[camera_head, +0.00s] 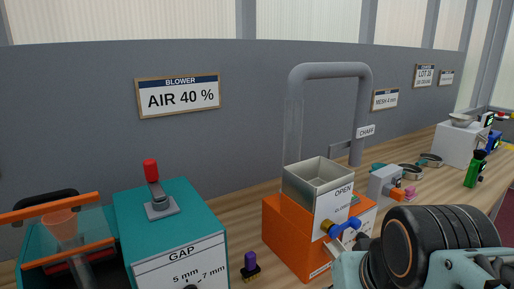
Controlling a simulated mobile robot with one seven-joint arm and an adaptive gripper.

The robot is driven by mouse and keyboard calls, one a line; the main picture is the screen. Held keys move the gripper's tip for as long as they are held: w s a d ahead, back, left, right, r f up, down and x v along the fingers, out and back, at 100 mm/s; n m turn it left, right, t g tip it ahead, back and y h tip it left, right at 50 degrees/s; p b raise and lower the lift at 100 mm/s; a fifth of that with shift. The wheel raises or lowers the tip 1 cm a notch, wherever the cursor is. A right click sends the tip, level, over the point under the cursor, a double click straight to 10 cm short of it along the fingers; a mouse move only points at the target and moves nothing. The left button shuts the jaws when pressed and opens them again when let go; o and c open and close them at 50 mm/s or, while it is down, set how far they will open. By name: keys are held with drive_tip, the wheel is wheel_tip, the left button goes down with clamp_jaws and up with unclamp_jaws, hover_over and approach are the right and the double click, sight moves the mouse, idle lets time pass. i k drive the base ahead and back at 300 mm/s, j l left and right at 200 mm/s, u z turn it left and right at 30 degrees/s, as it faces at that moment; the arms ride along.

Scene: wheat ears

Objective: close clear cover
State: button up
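The clear cover (93,227) is a see-through panel with orange bars along its upper and lower edges, at the far left. It sits over or in front of a teal housing, and an orange funnel shape (60,222) shows through it. It looks tilted, but I cannot tell how far it stands open. A dark curved handle or rim (45,197) shows behind its upper bar. My arm fills the lower right corner, well to the right of the cover. No gripper fingertips can be made out.
A teal box (190,210) with a red-knobbed lever (151,170) and GAP label stands beside the cover. A small purple-topped piece (250,266) is on the wooden bench. An orange unit (290,238) with an open hopper and grey tube arch (331,71) stands at centre.

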sight(19, 213)
drive_tip(key=u, duration=1.65)
drive_tip(key=i+j, duration=0.15)
drive_tip(key=j, duration=0.25)
drive_tip(key=i+j, duration=0.1)
drive_tip(key=j, duration=0.3)
drive_tip(key=i+j, duration=0.15)
drive_tip(key=j, duration=0.3)
